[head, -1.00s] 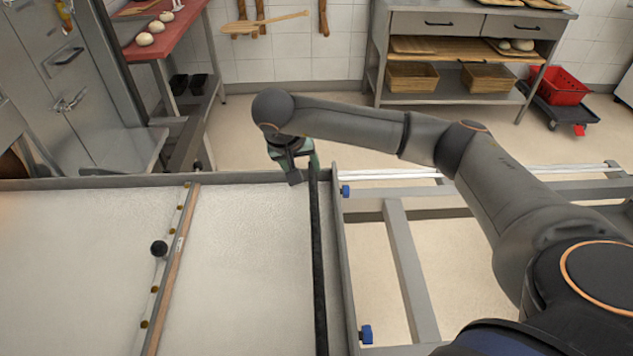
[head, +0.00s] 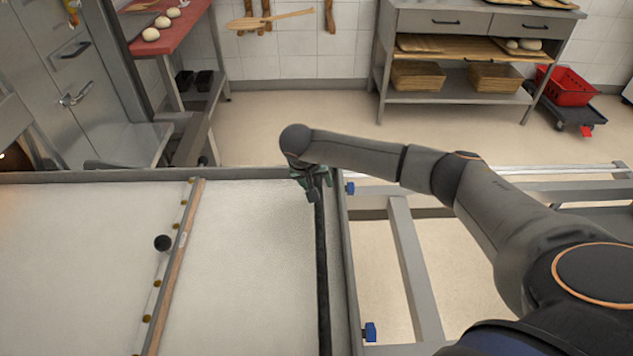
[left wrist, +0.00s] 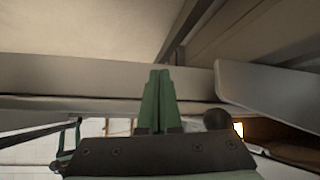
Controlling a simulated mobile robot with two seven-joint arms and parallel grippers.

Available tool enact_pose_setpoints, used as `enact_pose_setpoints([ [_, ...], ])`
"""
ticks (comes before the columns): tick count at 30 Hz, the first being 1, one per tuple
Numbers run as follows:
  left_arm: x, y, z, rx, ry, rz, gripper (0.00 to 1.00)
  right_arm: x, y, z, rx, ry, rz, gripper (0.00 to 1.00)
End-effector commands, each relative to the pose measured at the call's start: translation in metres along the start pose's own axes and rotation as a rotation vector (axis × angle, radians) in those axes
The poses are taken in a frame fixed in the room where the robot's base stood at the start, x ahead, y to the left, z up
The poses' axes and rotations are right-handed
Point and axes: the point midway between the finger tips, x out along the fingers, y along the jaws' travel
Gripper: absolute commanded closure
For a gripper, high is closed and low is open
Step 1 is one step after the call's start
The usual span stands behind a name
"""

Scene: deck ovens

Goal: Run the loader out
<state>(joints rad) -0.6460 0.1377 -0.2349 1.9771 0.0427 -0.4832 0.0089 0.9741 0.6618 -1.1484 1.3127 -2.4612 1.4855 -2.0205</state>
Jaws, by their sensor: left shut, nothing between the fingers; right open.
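The loader (head: 245,265) is a wide pale fabric belt in a grey metal frame, filling the lower left of the head view. A wooden-edged cross bar (head: 178,270) with a black knob lies across its belt. A dark bar (head: 322,270) runs along the loader's right end. My right gripper (head: 314,193) is open at the far end of this dark bar. Its fingers point down over the bar; I cannot tell whether they touch it. My left gripper (left wrist: 158,95) shows only in the left wrist view, green fingers shut and empty, in front of a pale metal ledge (left wrist: 100,80).
A grey open frame with blue clamps (head: 370,332) adjoins the loader on the right. Behind are a red-topped table (head: 170,48) with dough balls, a steel workbench (head: 450,20) with baskets, and a red crate (head: 567,88) on a dolly. The floor between is clear.

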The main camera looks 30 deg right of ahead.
Motion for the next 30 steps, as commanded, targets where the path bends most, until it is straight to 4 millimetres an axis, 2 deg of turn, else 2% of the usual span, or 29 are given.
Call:
enact_pose_setpoints([
  [2,0.0001,-0.0002,-0.0003,0.001,0.000,0.000,1.00,-0.0002,-0.0002,0.0001,0.000,0.000,0.000,0.41],
  [18,0.0004,-0.0031,0.0000,0.001,-0.001,-0.006,1.00,-0.0005,-0.0001,0.0000,0.001,0.000,0.000,1.00],
  [30,0.0005,-0.0037,0.0003,0.001,-0.001,-0.007,1.00,-0.0006,-0.0001,-0.0001,0.001,0.000,0.000,1.00],
])
